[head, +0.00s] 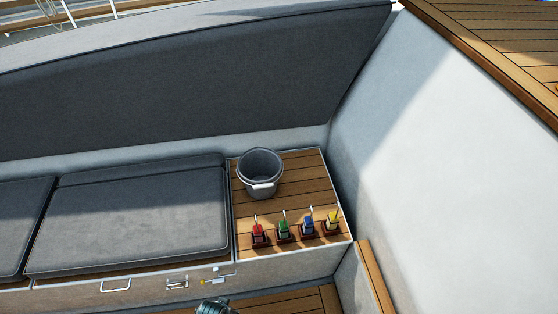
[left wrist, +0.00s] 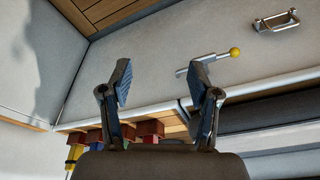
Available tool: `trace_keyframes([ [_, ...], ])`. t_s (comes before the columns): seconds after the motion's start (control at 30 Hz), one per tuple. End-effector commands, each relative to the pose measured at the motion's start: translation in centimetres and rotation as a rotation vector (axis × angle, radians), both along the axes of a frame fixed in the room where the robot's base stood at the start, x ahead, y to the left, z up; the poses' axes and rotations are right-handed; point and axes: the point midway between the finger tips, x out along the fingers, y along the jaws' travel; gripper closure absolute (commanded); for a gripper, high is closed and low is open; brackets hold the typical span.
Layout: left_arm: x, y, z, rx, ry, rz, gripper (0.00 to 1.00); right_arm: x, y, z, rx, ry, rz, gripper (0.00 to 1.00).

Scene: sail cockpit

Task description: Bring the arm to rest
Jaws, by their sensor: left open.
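My left gripper (left wrist: 160,80) is open in the left wrist view, its two fingers spread with nothing between them. Behind the fingers is the pale bench front, with a metal lever with a yellow knob (left wrist: 215,62) beyond the right fingertip; fingers and lever look close in the picture, and I cannot tell whether they touch. The lever also shows in the head view (head: 213,280), on the bench front. A dark part of my own arm shows at the bottom edge of the head view. My right gripper is in neither view.
A grey bucket (head: 260,174) stands on the wooden bench top (head: 300,190). Along its front edge are red (head: 259,234), green (head: 284,230), blue (head: 309,225) and yellow (head: 333,221) lever fittings. A grey cushion (head: 135,215) lies left. A white wall (head: 445,170) bounds the right.

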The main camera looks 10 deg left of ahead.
Motion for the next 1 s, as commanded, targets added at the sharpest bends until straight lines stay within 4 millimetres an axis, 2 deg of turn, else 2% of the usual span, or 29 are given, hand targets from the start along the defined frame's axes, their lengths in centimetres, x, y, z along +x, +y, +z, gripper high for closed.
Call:
trace_keyframes([
  [0.03,-0.3,0.0,-2.1,0.001,0.015,-0.002,0.39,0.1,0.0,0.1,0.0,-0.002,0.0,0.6],
  [0.17,-1.4,0.0,-7.8,0.002,0.039,-0.006,0.39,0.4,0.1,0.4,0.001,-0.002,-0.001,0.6],
  [0.3,-3.5,0.3,-13.9,0.005,0.064,-0.011,0.39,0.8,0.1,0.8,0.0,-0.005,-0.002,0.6],
  [0.4,-4.8,0.4,-16.5,0.005,0.075,-0.014,0.39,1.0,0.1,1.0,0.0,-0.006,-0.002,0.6],
  [0.57,-5.6,0.5,-17.9,0.005,0.079,-0.016,0.39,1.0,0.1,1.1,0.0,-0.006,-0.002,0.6],
  [1.0,-5.6,0.5,-17.8,0.005,0.079,-0.016,0.39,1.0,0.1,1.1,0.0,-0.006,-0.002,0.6],
])
